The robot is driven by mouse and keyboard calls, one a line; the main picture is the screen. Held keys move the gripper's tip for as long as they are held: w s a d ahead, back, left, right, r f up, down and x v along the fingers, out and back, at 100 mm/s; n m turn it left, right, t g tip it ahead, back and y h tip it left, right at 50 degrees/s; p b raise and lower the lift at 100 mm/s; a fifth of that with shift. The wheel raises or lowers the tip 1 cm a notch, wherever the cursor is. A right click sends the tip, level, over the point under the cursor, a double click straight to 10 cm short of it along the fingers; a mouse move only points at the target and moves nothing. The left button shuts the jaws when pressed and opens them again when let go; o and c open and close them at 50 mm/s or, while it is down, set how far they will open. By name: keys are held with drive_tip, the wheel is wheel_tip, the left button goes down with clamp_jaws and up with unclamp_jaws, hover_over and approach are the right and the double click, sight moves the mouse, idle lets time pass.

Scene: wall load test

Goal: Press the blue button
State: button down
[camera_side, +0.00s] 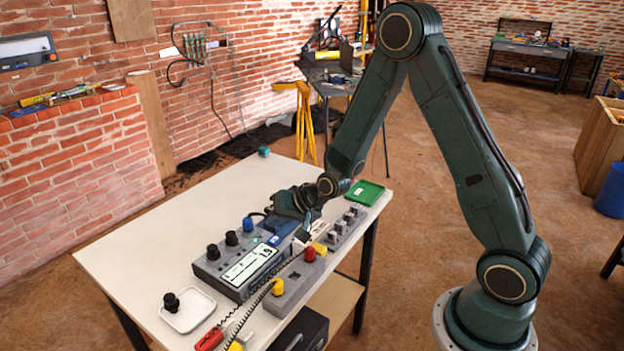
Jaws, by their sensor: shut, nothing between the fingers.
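A small blue round button (248,224) stands at the back of a grey device (225,270) with a lit display, on the white table. It is in line with two black knobs (231,238). My gripper (301,237) is shut and empty, pointing down, to the right of the blue button and apart from it. It is over the right end of the device, close to a blue part (280,228) there. Whether it touches anything below is too small to tell.
A red button (310,253) and a yellow button (277,287) sit on a grey box in front. A switch panel (346,224) and green tray (365,192) lie to the right. A white dish (207,303) is front left. Coiled cables cross the front. The table's back left is clear.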

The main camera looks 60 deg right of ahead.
drive_tip(key=shift+f, duration=1.35)
drive_tip(key=shift+f, duration=0.75)
idle(2.0)
drive_tip(key=shift+r, duration=0.1)
idle(0.3)
drive_tip(key=shift+r, duration=0.6)
drive_tip(key=shift+r, duration=0.15)
drive_tip(key=shift+r, duration=2.4)
